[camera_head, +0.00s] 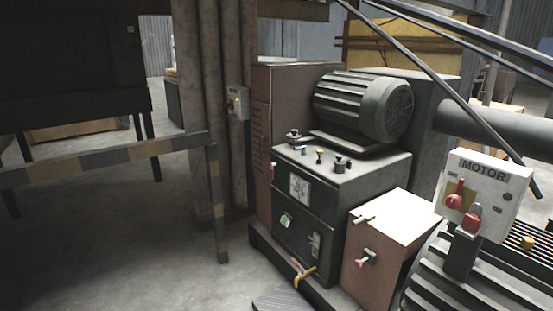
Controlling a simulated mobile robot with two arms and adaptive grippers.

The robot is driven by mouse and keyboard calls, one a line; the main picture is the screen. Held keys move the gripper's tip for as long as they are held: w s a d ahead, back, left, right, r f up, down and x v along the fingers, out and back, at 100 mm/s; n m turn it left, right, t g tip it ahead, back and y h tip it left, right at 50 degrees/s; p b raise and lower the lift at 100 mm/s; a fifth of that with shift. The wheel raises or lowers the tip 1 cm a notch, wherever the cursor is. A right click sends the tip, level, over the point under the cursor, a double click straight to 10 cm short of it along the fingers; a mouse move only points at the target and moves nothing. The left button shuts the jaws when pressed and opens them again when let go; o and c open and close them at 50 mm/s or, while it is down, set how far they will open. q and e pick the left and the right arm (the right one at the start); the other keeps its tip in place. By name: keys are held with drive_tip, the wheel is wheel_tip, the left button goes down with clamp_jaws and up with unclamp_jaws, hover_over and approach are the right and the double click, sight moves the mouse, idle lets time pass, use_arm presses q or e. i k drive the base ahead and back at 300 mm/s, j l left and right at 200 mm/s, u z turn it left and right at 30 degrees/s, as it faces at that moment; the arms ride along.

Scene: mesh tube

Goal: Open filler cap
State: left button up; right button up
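Neither of my grippers is in the head view. I cannot tell for certain which part is the filler cap. A dark box-shaped unit (365,180) stands at the middle right with several small fittings on its top. One is a dark round cap-like fitting (338,163) near the right of the top. Another is a small yellow-topped fitting (319,155). A dark fitting (293,135) sits at the back left of the top. A yellow knob-like part (528,243) shows on the ribbed machine at the far right. No fitting is clearly open.
A motor (365,105) sits behind the unit. A reddish box with a pale top (398,218) stands in front right. A MOTOR control box (483,190) with red parts is at right. A striped barrier rail (105,158) crosses the left. Concrete floor (130,240) is clear at lower left.

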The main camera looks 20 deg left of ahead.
sight(340, 162)
drive_tip(key=u, duration=0.25)
drive_tip(key=i+j+z, duration=0.35)
drive_tip(key=i+j, duration=0.35)
drive_tip(key=i, duration=0.15)
